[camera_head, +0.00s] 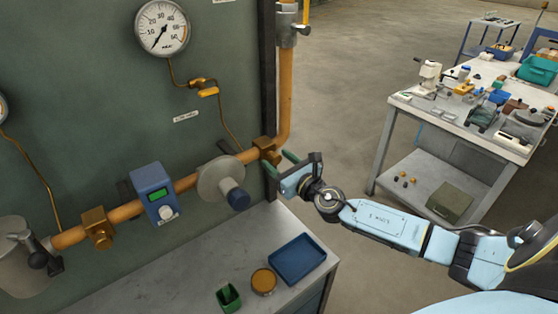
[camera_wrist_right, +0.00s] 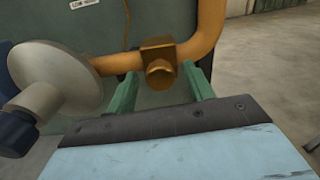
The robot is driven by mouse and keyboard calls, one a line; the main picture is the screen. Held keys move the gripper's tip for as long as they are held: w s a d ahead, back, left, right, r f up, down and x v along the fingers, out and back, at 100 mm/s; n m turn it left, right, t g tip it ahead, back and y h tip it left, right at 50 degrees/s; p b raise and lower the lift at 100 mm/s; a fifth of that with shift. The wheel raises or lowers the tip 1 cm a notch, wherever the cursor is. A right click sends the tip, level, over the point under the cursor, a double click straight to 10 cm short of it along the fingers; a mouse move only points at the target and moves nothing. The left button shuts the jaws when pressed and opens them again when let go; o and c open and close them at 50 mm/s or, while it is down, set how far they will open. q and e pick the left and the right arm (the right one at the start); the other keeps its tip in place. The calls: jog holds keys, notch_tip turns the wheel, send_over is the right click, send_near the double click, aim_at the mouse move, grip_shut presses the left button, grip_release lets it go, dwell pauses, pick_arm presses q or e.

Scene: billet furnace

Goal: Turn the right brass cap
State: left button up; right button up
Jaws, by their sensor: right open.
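The right brass cap (camera_head: 267,149) sits on a brass fitting of the orange pipe, at the right end of the green panel. In the right wrist view the round cap (camera_wrist_right: 160,75) faces me, centred between two green fingers. My right gripper (camera_head: 280,163) is open, with one finger on each side of the cap's line. I cannot tell whether the fingertips touch the cap or stop just short of it. A second brass fitting (camera_head: 98,230) is farther left on the pipe. My left gripper is not in view.
Left of the right cap, a pale disc (camera_head: 220,180) with a blue knob and a blue meter box (camera_head: 154,192) stick out from the pipe. Below stands a bench (camera_head: 180,275) with a blue tray (camera_head: 297,259). A loaded table (camera_head: 410,100) stands at the right, beyond open floor.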

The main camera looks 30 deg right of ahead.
jog(key=shift+w, duration=0.15)
jog(key=shift+c, duration=0.4)
jog(key=c, duration=0.9)
